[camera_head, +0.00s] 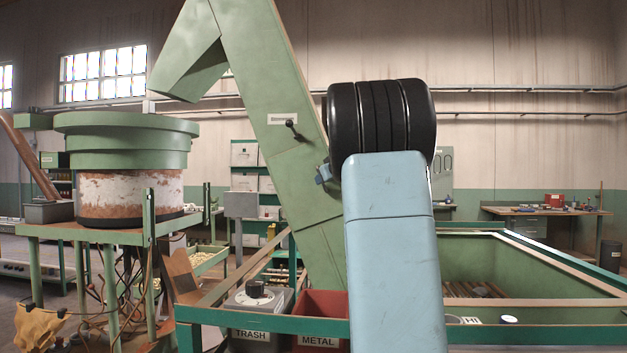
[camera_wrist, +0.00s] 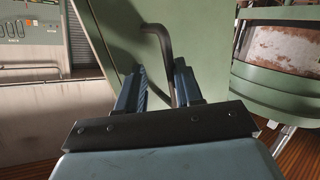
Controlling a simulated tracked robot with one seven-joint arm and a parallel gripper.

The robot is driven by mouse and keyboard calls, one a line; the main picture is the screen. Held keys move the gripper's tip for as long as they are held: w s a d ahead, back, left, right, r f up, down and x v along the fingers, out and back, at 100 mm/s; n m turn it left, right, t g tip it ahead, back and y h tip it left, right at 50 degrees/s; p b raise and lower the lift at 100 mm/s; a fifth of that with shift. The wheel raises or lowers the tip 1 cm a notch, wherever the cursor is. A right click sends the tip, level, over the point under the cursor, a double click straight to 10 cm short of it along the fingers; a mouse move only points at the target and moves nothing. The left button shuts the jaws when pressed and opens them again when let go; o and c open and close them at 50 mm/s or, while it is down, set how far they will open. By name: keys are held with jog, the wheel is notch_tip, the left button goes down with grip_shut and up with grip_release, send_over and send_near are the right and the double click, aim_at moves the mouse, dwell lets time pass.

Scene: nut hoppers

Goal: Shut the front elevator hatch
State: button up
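The green elevator (camera_head: 262,70) rises at a slant in the middle of the head view. A small black lever (camera_head: 291,125) sits on its face beside a pale label plate. My gripper (camera_head: 323,173) shows as a small blue piece at the elevator's right edge, the rest hidden behind my arm. In the wrist view my gripper (camera_wrist: 158,72) has its two blue fingers apart. A dark bent handle (camera_wrist: 158,33) reaches down between them, nearer the right finger, in front of a green panel (camera_wrist: 112,30). Contact with the handle and how far the hatch is open cannot be told.
A green round hopper (camera_head: 125,140) stands on a frame at left; it also shows in the wrist view (camera_wrist: 285,85). A grey trash bin (camera_head: 252,312) and red metal bin (camera_head: 318,308) sit below the elevator. A green rail (camera_head: 540,335) crosses the front right.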

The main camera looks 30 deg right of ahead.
jog(key=v, duration=1.3)
jog(key=shift+s, duration=0.4)
jog(key=shift+a, duration=0.15)
jog(key=s+a+m+t+h, duration=0.1)
jog(key=s+a+m+h, duration=0.3)
jog(key=s+a, duration=0.3)
jog(key=s+a+f+n+g+y, duration=0.1)
jog(key=s+a+f+g+y, duration=0.2)
jog(key=s+a+f, duration=0.8)
jog(key=s+a+f+n+g+y, duration=0.1)
jog(key=s+a+f+g+y, duration=0.2)
jog(key=s+a+f+g, duration=0.3)
jog(key=s+a+f, duration=0.5)
jog(key=s+f, duration=0.2)
jog(key=f, duration=0.3)
jog(key=shift+a+f+g+y, duration=0.3)
jog(key=shift+a+f+g, duration=0.1)
